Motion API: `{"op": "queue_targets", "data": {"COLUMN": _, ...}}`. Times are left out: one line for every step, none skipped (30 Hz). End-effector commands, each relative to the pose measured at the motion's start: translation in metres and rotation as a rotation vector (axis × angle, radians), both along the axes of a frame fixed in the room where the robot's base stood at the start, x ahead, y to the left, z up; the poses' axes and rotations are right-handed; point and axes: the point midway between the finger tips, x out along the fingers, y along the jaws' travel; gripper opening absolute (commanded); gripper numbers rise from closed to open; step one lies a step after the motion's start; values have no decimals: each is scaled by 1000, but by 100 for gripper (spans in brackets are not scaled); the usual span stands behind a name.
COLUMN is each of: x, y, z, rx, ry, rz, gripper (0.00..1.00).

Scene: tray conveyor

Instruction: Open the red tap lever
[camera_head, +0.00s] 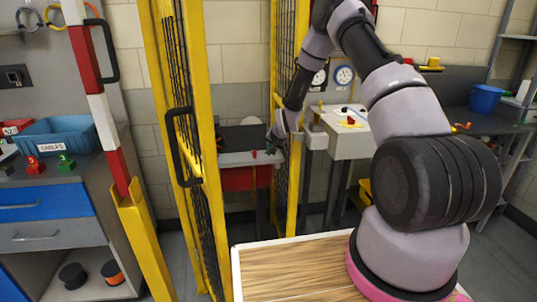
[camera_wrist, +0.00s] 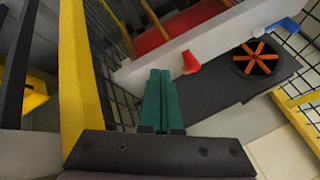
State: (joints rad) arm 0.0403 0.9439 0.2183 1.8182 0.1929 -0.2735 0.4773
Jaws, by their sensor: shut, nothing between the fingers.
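A small red piece, which looks like the red tap lever (camera_wrist: 191,63), sticks up at a light grey rail (camera_wrist: 215,37) in the wrist view. It also shows as a small red spot in the head view (camera_head: 254,154). My gripper (camera_wrist: 160,72) has its green fingers shut together with nothing between them. In the wrist view the fingertips are just left of the red lever, apart from it in the picture; I cannot tell the depth gap. In the head view my gripper (camera_head: 271,146) is between the yellow gate frames, right of the red spot.
A dark plate with an orange-spoked wheel (camera_wrist: 262,57) and a blue lever (camera_wrist: 284,25) lie right of the red lever. A red-and-white barrier pole (camera_head: 97,105) stands at left.

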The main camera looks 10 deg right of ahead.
Motion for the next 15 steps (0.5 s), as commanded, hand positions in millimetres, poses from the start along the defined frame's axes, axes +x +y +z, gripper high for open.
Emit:
{"op": "queue_targets", "data": {"x": -4, "y": 0, "z": 5, "rx": 1, "ry": 0, "rz": 2, "gripper": 0}}
{"op": "queue_targets", "data": {"x": -6, "y": 0, "z": 8, "rx": 0, "ry": -1, "rz": 1, "gripper": 0}}
{"op": "queue_targets", "data": {"x": -9, "y": 0, "z": 12, "rx": -1, "ry": 0, "rz": 1, "gripper": 0}}
{"op": "queue_targets", "data": {"x": -11, "y": -1, "z": 15, "rx": -1, "ry": 0, "rz": 1, "gripper": 0}}
{"op": "queue_targets", "data": {"x": -14, "y": -1, "z": 19, "rx": 0, "ry": -1, "rz": 1, "gripper": 0}}
{"op": "queue_targets", "data": {"x": -17, "y": -1, "z": 23, "rx": 0, "ry": -1, "rz": 1, "gripper": 0}}
{"op": "queue_targets", "data": {"x": -20, "y": -2, "z": 27, "rx": 0, "ry": -1, "rz": 1, "gripper": 0}}
{"op": "queue_targets", "data": {"x": -23, "y": -2, "z": 31, "rx": 0, "ry": -1, "rz": 1, "gripper": 0}}
{"op": "queue_targets", "data": {"x": -27, "y": -2, "z": 36, "rx": 0, "ry": -2, "rz": 1, "gripper": 0}}
{"op": "queue_targets", "data": {"x": -30, "y": -3, "z": 40, "rx": 0, "ry": -2, "rz": 1, "gripper": 0}}
{"op": "queue_targets", "data": {"x": -33, "y": -3, "z": 45, "rx": 0, "ry": -2, "rz": 1, "gripper": 0}}
{"op": "queue_targets", "data": {"x": -37, "y": -4, "z": 50, "rx": 0, "ry": -2, "rz": 1, "gripper": 0}}
{"op": "queue_targets", "data": {"x": -40, "y": -4, "z": 53, "rx": 0, "ry": -1, "rz": 1, "gripper": 0}}
{"op": "queue_targets", "data": {"x": -42, "y": -4, "z": 57, "rx": 0, "ry": -1, "rz": 1, "gripper": 0}}
{"op": "queue_targets", "data": {"x": -45, "y": -5, "z": 61, "rx": 0, "ry": -1, "rz": 1, "gripper": 0}}
